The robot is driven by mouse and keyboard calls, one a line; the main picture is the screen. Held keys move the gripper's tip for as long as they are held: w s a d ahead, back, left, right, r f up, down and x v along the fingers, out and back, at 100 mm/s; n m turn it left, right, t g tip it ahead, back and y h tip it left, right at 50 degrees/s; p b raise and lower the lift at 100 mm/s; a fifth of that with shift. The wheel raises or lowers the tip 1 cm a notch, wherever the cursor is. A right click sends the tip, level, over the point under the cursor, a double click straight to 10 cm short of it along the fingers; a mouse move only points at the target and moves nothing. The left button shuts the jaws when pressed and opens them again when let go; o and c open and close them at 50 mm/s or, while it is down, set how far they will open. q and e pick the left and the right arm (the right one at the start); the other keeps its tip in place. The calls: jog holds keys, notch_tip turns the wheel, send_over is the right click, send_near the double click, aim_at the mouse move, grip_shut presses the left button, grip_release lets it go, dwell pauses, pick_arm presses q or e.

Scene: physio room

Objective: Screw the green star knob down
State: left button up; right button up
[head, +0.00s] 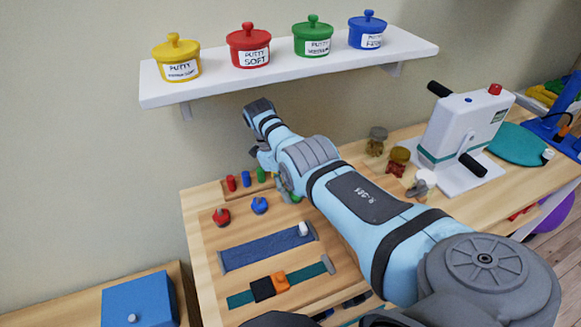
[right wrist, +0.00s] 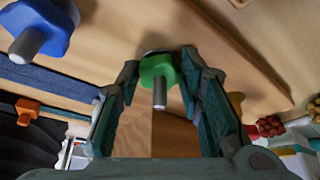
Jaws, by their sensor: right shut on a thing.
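The green star knob (right wrist: 158,69) shows in the right wrist view between the two fingertips of my right gripper (right wrist: 160,75), with its grey pin towards the camera. The gripper is shut on it. In the head view a bit of the green knob (head: 296,198) shows at the board, right of the blue star knob (head: 260,205) and the red star knob (head: 221,216). My arm hides most of the right gripper and knob there. Whether the knob sits fully on the board cannot be told. My left gripper is not in view.
Red, blue and green pegs (head: 246,178) stand behind the knobs. A blue strap (head: 268,248) and a green strap with buckle (head: 280,281) lie in front. A shelf (head: 290,72) with putty pots is above. A white machine (head: 463,130) stands right.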

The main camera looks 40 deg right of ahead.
jog(key=shift+w+d+r, duration=0.1)
jog(key=shift+d+r, duration=0.05)
jog(key=shift+r, duration=0.05)
jog(key=o, duration=1.1)
jog(key=shift+o, duration=0.3)
jog(key=shift+f, duration=0.1)
